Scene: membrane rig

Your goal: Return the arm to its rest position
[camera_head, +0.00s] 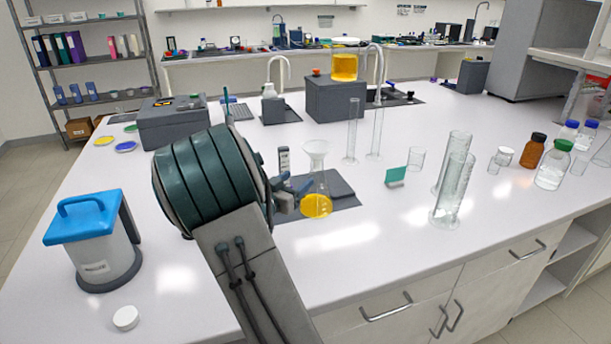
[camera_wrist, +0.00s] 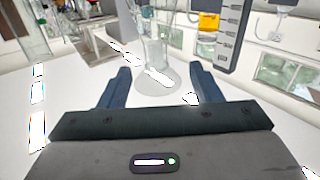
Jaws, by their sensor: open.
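My gripper (camera_head: 291,197) is largely hidden behind my own arm in the head view; only its bluish fingers show, close to a flask with yellow liquid (camera_head: 317,206). A clear funnel (camera_head: 316,152) stands above that flask. In the wrist view my gripper (camera_wrist: 158,76) has its two fingers wide apart. A clear glass vessel with a round foot (camera_wrist: 155,80) shows beyond and between the fingertips, with nothing seen held. I cannot tell from these views whether a finger touches the flask.
A blue-lidded container (camera_head: 95,245) and a white cap (camera_head: 126,318) are at left. Glass cylinders (camera_head: 452,190) and bottles (camera_head: 552,165) stand at right. Grey boxes (camera_head: 335,100) are behind, one bearing a yellow-filled vessel (camera_head: 344,68).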

